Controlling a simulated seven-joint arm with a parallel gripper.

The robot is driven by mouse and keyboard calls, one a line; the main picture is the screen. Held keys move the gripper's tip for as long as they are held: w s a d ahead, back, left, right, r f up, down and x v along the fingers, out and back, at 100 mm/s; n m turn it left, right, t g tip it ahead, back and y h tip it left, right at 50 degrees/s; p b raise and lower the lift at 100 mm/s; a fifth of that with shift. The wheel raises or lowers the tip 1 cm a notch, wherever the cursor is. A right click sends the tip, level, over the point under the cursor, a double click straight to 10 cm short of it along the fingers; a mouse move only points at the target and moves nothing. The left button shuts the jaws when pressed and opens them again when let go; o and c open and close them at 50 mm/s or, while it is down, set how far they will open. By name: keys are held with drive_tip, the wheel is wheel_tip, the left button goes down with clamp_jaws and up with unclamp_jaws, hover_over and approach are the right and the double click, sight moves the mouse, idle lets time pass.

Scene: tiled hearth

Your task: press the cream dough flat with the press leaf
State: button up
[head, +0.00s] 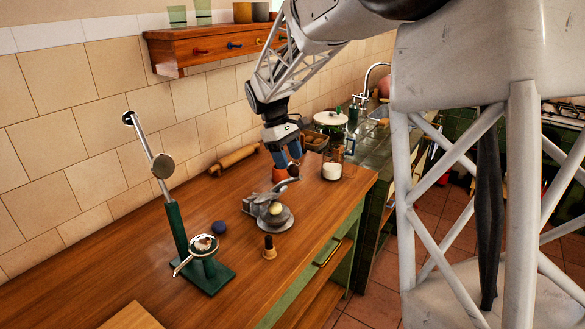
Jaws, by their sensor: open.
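A grey metal press (285,224) stands on the wooden counter, with a round lower plate. The small cream dough (275,209) sits on this plate as a rounded lump. The press leaf (258,197) appears to be the grey part behind and left of the dough, raised off it; its exact tilt is hard to tell. My gripper (287,164), with blue fingers, is open and points down above and behind the press, apart from the dough. An orange thing (281,176) shows just below the fingers; I cannot tell whether they touch it.
A green stand with a raised lever (181,240) is at the left. A dark blue ball (219,228) and a small wooden-based stamp (269,252) lie near the press. A rolling pin (234,159) lies by the wall, and a white-filled jar (331,171) stands right.

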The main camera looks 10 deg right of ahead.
sight(293, 168)
drive_tip(key=shift+x, duration=1.75)
clamp_jaws()
